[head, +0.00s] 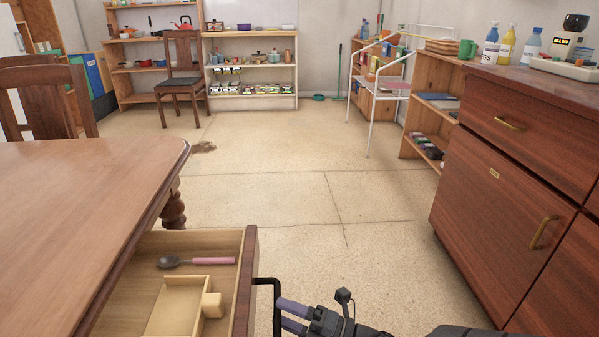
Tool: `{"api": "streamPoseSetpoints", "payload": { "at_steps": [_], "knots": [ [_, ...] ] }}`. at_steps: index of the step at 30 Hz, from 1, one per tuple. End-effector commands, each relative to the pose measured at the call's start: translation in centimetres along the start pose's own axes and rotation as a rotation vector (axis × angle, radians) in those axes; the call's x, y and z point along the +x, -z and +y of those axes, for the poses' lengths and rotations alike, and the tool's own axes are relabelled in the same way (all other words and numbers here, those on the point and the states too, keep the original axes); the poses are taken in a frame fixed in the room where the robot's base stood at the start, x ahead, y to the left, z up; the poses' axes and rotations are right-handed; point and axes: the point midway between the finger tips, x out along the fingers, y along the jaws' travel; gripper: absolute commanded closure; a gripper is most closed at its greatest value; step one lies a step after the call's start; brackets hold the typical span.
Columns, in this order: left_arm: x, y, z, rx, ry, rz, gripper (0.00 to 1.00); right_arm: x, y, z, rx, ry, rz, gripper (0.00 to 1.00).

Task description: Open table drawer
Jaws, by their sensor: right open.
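The table drawer (243,290) stands pulled out from under the wooden table (90,190) at the lower left, and its inside shows. A spoon with a pink handle (212,261) and a light wooden box (178,305) with a knob lie in it. The drawer's black handle (266,281) sticks out from its dark front. My right gripper (284,314) is open at the bottom centre. Its two purple-grey fingers point left, with their tips right at the handle; I cannot tell whether they touch it. My left gripper is out of view.
A chair (182,75), shelves (255,60) and a white metal rack (370,100) stand at the back. The middle floor is clear.

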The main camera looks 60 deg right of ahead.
Motion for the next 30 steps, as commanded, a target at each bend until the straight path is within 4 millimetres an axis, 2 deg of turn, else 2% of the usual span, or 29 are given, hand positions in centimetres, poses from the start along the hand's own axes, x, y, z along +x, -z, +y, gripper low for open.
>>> {"api": "streamPoseSetpoints", "payload": {
  "at_steps": [6, 10, 14, 25, 26, 28, 29, 30],
  "knots": [
    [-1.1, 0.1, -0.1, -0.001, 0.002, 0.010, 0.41, -5.6, 0.0, 0.2, 0.000, 0.004, -0.004, 0.45],
    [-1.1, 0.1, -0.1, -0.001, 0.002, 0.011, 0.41, -7.8, -0.1, 0.1, 0.000, 0.002, -0.005, 0.45],
    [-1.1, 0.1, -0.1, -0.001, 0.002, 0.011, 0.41, -8.5, 0.0, 0.1, -0.001, 0.001, -0.003, 0.45],
    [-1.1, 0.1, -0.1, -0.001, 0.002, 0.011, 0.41, -8.5, 0.0, 0.0, 0.002, 0.003, -0.005, 0.45],
    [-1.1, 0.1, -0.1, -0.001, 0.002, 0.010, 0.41, -8.6, -0.1, -0.4, 0.015, 0.012, -0.016, 0.45],
    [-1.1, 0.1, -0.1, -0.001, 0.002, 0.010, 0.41, -9.1, -0.4, -2.8, 0.111, 0.081, -0.098, 0.45],
    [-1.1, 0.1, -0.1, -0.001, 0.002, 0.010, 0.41, -9.7, -0.5, -4.6, 0.183, 0.135, -0.160, 0.45],
    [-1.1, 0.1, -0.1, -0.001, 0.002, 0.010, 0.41, -10.9, -0.4, -7.7, 0.299, 0.226, -0.263, 0.45]
  ]
}}
